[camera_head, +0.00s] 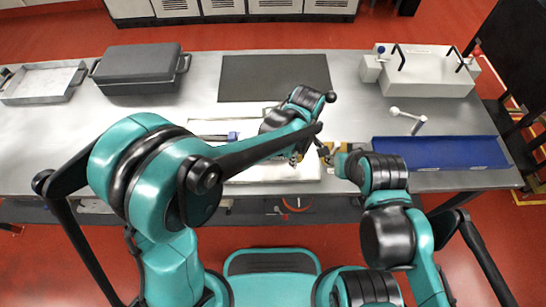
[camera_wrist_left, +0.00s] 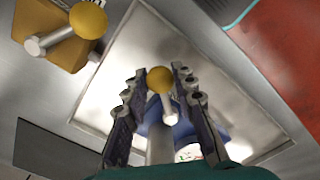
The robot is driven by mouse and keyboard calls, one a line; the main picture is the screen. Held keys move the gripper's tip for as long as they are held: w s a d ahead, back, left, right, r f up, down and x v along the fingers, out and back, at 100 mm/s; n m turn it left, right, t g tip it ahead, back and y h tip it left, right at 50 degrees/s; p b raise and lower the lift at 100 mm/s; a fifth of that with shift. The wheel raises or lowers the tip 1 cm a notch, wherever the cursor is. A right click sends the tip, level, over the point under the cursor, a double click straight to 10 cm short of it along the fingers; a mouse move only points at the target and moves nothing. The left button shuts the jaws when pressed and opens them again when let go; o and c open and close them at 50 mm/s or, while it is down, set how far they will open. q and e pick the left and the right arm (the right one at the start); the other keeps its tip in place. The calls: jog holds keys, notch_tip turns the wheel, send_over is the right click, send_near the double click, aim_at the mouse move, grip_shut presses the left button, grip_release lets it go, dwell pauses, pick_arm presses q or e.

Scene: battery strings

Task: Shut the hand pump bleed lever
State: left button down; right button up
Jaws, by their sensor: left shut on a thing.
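In the left wrist view, a small lever (camera_wrist_left: 168,108) with a yellow ball knob (camera_wrist_left: 159,79) stands between the two dark fingers of my left gripper (camera_wrist_left: 159,70). The gripper is shut on this lever. A blue part (camera_wrist_left: 213,131) lies beneath it, partly hidden by the fingers. In the head view my left gripper (camera_head: 298,157) is low over the pale tray (camera_head: 285,174) at the bench's middle, mostly hidden by its arm. My right gripper (camera_head: 338,163) is just right of it; its fingers are too small to read.
A brass block (camera_wrist_left: 55,42) with another yellow-knobbed lever is beside the tray in the wrist view. A dark case (camera_head: 140,68) and grey tray (camera_head: 45,82) stand left. A dark mat (camera_head: 272,78) lies behind.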

pick_arm(q)
jog(key=shift+w+d+n, duration=0.15)
jog(key=shift+w+n, duration=0.05)
jog(key=shift+n, duration=0.2)
jog(key=shift+w, duration=0.1)
jog(key=c, duration=1.3)
grip_release()
notch_tip(320, 180, up, 7)
jog(key=p, duration=0.5)
